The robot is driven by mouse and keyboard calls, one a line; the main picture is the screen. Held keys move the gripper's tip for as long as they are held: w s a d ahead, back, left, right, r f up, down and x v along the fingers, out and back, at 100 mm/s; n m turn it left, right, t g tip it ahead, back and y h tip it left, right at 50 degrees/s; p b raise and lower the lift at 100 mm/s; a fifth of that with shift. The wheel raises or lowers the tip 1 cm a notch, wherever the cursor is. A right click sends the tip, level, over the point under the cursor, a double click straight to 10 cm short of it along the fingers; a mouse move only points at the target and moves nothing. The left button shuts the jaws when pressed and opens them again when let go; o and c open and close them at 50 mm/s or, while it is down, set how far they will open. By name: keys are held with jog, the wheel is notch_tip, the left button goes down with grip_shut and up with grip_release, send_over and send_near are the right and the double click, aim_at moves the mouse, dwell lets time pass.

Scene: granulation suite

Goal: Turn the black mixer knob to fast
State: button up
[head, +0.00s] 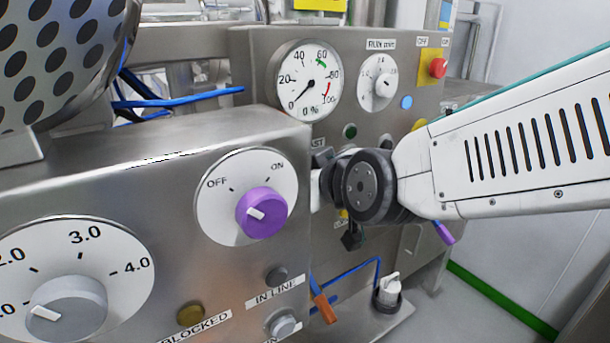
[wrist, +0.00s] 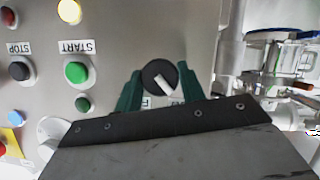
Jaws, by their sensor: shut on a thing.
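The black mixer knob (wrist: 152,70), with a white pointer bar, shows in the wrist view. The bar slants toward the lower right of that picture. My gripper (wrist: 160,80) has its two green fingers on either side of the knob, shut on it. The labels beside the knob are mostly covered by the gripper. In the head view, my wrist covers the front of the panel (head: 255,85), and the knob and fingertips cannot be made out clearly. Part of a label ending in "ST" shows left of my wrist.
The wrist view shows a green START button (wrist: 76,72) and a black STOP button (wrist: 20,71) to the left. The head view shows a purple knob (head: 262,212) on a nearer box, a dial gauge (head: 305,85) and a red button (head: 438,67) on yellow.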

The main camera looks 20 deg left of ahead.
jog(key=shift+w+d+f+m+g+y, duration=0.1)
jog(key=shift+m+g+y, duration=0.8)
jog(key=shift+m, duration=1.15)
jog(key=shift+w+d+m+g+y, duration=0.1)
jog(key=shift+m+g+y, duration=0.45)
jog(key=shift+m+y, duration=1.05)
jog(key=shift+w+f+m+g+y, duration=0.1)
jog(key=shift+m+g+y, duration=0.6)
jog(key=shift+m, duration=1.75)
jog(key=o, duration=1)
jog(key=shift+c, duration=0.2)
jog(key=shift+d, duration=0.1)
